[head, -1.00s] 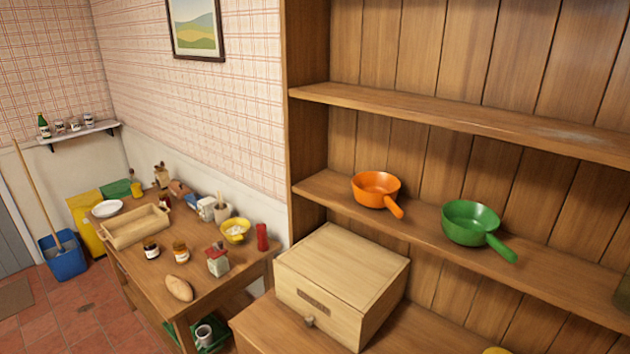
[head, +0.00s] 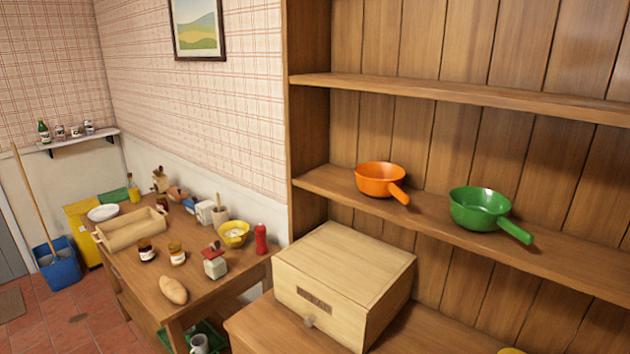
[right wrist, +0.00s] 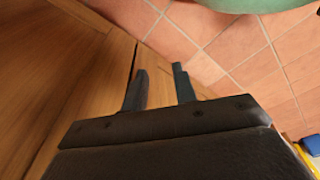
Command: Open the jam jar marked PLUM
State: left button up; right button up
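Two jars with pale labels stand on the wooden table in the head view: a dark jar (head: 146,250) and an amber jar (head: 177,254) to its right. Another dark, reddish jar (head: 162,202) stands farther back beside the wooden trough. The lettering is too small to read, so I cannot tell which is marked PLUM. My right gripper (right wrist: 159,70) shows in the right wrist view, its two fingers apart with nothing between them. It is not in the head view. My left gripper is in neither view.
A wall shelf (head: 80,142) carries small jars and a bottle.

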aim_at(147, 255)
jog(key=i+j+z, duration=0.15)
jog(key=j, duration=1.15)
jog(key=j+z, duration=0.2)
jog(key=j, duration=1.05)
